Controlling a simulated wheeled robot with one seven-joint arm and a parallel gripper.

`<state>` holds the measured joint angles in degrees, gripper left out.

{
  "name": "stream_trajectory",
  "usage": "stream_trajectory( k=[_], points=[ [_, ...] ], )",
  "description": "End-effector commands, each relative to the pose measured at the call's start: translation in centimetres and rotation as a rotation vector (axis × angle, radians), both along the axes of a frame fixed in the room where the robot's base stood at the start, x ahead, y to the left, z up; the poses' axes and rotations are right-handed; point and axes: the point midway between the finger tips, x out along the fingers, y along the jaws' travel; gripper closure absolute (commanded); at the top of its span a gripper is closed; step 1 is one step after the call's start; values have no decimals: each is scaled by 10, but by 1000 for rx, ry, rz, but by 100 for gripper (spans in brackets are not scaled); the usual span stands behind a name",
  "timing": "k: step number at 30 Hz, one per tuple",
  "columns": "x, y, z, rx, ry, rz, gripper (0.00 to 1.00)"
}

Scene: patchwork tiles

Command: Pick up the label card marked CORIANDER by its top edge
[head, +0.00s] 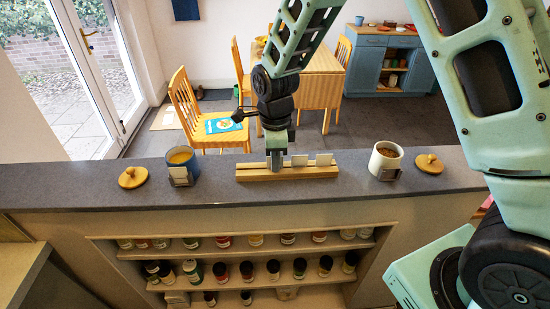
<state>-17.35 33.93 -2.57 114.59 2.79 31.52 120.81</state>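A long wooden card holder (260,175) lies on the grey counter. Two pale cards stand upright in its slot, a middle card (299,160) and a right card (323,159). No writing on them is legible at this size, so I cannot tell which is marked CORIANDER. My gripper (277,165) points down at the holder, just left of the middle card, and hides that stretch of the slot. I cannot make out a gap between its fingers, or whether a card is between them.
A blue jar (190,167) with yellow contents stands left, a white jar (379,163) with brown contents right; each has a small plate or card in front. Wooden lids (132,178) (429,164) lie beside them. Spice jars (247,270) fill shelves below. Counter (80,187) is bare at far left.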

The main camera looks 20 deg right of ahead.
Motion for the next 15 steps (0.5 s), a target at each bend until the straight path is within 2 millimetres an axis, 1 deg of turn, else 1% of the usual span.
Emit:
stream_trajectory(
  k=[8, 15],
  points=[
    [0, 0, 0, 0, 0, 0, 84],
    [0, 0, 6, 0, -1, 0, 84]
  ],
)
